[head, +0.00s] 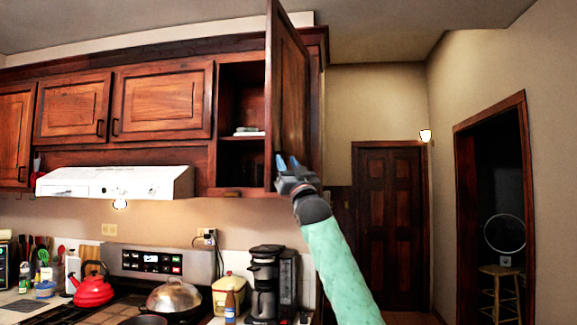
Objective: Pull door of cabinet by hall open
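The tall upper cabinet (241,100) at the right end of the row stands open, with its dark inside and a shelf showing. Its wooden door (288,85) is swung out toward me, hinged on the right, with its free edge near me. No handle shows on this door.
A white range hood (115,182) hangs left of the open cabinet. Below are a stove with a red kettle (93,286) and a lidded pan (174,298), and a coffee maker (268,284). The hall with a closed door (390,220) and a stool (500,272) lies right.

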